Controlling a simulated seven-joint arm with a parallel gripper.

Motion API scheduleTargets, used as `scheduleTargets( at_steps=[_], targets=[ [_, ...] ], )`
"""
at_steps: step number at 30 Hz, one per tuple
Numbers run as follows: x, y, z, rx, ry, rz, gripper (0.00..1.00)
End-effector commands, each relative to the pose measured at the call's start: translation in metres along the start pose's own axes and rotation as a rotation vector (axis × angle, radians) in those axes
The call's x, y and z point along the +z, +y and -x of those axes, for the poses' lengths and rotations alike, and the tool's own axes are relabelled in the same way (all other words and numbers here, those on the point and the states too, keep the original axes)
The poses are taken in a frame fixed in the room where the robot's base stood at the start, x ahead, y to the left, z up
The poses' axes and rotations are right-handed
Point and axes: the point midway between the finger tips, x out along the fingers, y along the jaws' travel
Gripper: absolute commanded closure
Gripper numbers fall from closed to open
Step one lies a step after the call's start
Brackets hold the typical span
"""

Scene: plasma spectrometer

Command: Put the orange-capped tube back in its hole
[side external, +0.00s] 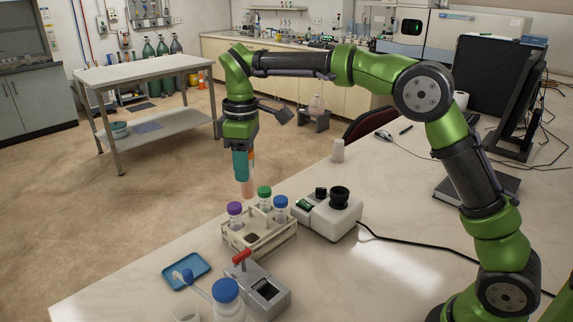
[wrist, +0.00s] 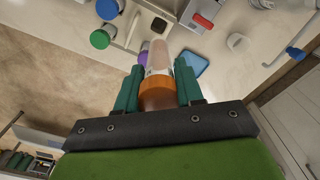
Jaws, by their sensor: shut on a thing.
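The orange-capped tube (side external: 246,187) is held between the teal fingers of my gripper (side external: 241,166), which is shut on it. It hangs roughly upright in the air, above and behind the rack in the side view. In the wrist view the tube (wrist: 160,62) sticks out beyond the fingers (wrist: 158,86), its orange cap (wrist: 156,84) between them. The rack (side external: 270,246) stands on the table with a purple-capped tube (side external: 235,213), a green-capped tube (side external: 264,196) and a blue-capped tube (side external: 281,207). A dark empty hole (side external: 252,238) shows at its front.
A white instrument with a black eyepiece (side external: 327,214) stands right of the rack. A grey device with a red handle (side external: 262,291), a blue tray (side external: 186,271) and a blue-capped bottle (side external: 226,293) are in front. A small white bottle (side external: 338,151) stands behind.

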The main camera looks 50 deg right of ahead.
Motion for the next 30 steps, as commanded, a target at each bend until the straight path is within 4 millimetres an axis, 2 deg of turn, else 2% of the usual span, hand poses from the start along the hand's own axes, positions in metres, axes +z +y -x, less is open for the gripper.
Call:
scheduleTargets(
  at_steps=[9,12,24,30],
  targets=[
    [0.003,0.000,-0.086,-0.005,-0.007,-0.003,0.93],
    [0.002,0.001,-0.106,-0.003,-0.004,-0.003,0.93],
    [0.002,0.001,-0.161,-0.002,-0.001,-0.003,0.93],
    [0.002,0.001,-0.169,-0.001,0.001,-0.004,0.93]
  ],
)
